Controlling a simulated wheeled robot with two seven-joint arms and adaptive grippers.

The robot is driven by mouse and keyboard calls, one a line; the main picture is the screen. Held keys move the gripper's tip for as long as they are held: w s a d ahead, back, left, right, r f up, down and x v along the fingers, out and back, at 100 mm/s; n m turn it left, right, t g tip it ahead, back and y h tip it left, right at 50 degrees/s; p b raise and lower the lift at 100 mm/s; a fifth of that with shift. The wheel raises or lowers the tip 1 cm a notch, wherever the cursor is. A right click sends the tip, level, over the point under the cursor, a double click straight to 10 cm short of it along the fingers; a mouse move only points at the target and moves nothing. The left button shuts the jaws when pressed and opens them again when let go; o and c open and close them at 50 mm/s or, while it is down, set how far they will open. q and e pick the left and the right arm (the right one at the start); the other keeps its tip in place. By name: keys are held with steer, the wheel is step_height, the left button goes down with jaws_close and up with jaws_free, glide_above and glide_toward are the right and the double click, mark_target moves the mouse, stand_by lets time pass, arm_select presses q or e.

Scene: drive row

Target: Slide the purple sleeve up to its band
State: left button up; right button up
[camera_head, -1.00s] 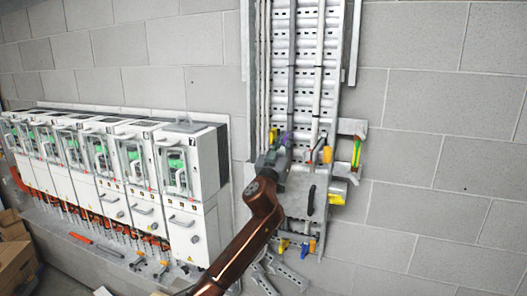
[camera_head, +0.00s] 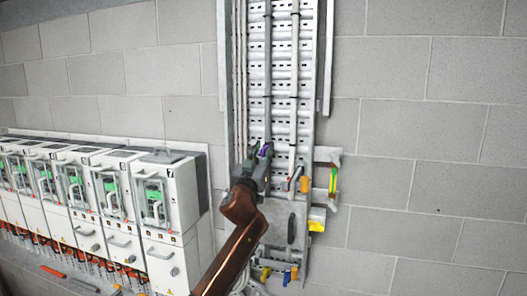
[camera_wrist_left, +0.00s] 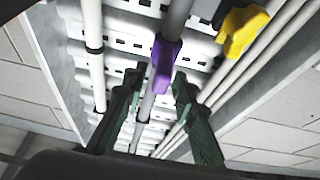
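The purple sleeve (camera_wrist_left: 163,65) sits around a grey upright cable (camera_wrist_left: 175,18), which also shows in the head view (camera_head: 268,75). In the head view only a small part of the sleeve (camera_head: 264,152) shows at my left gripper (camera_head: 259,153). In the left wrist view, the two dark green fingers of my left gripper (camera_wrist_left: 158,78) stand apart on either side of the sleeve, with narrow gaps visible. A dark band (camera_head: 268,14) circles the grey cable high above the sleeve. My right gripper is not in view.
A yellow piece (camera_wrist_left: 240,28) is on a neighbouring cable. A white cable (camera_head: 294,80) runs parallel, with an orange piece (camera_head: 304,184) near its lower part. A grey box (camera_head: 283,225) is below. White cabinets (camera_head: 170,200) stand at left; the right wall is clear.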

arm_select(q)
steer(key=shift+f, duration=0.1)
steer(key=v, duration=1.2)
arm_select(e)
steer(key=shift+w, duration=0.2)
